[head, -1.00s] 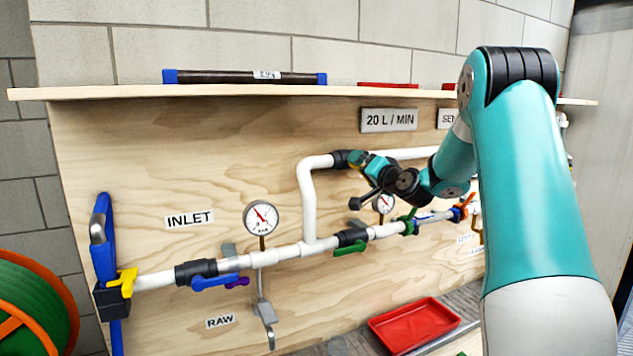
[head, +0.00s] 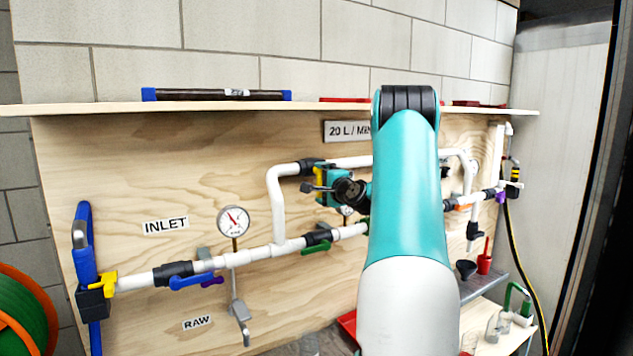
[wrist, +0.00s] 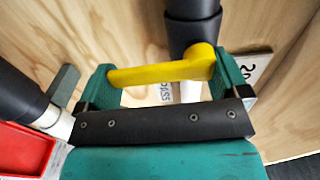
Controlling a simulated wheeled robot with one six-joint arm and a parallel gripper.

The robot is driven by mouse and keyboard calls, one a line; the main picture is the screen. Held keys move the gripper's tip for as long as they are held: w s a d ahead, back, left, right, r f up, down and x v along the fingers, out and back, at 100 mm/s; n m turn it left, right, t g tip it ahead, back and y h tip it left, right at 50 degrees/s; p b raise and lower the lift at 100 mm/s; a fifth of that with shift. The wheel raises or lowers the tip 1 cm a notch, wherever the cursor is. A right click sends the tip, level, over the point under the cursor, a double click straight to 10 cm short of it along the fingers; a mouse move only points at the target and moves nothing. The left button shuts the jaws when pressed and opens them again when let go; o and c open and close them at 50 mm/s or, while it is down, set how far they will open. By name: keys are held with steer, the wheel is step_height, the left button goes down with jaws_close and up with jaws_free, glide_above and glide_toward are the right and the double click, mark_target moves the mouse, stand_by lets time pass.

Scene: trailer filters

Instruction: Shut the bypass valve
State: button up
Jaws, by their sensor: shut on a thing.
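The bypass valve has a black body (head: 312,166) on the upper pipe loop, with a yellow lever (head: 319,177) pointing down from it. My gripper (head: 326,186) is at this lever, partly hidden by my own wrist. In the wrist view the yellow lever (wrist: 150,73) lies between the two green fingers of my gripper (wrist: 165,78), which is shut on it along its length. The lever stands about square to the white pipe (wrist: 190,92). A partly covered label (wrist: 163,92) shows behind it.
A pressure gauge (head: 233,221) and a lower pipe (head: 258,256) with blue (head: 190,281) and green (head: 316,248) levers lie left of and below my gripper. A shelf (head: 60,109) runs above. My arm hides the board's middle right.

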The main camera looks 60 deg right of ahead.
stand_by(0.6)
steer(key=o, duration=0.9)
steer(key=shift+s+a, duration=0.1)
steer(key=b+v, duration=0.6)
steer(key=v, duration=1.1)
steer(key=shift+s+b, duration=0.1)
steer(key=shift+b, duration=0.25)
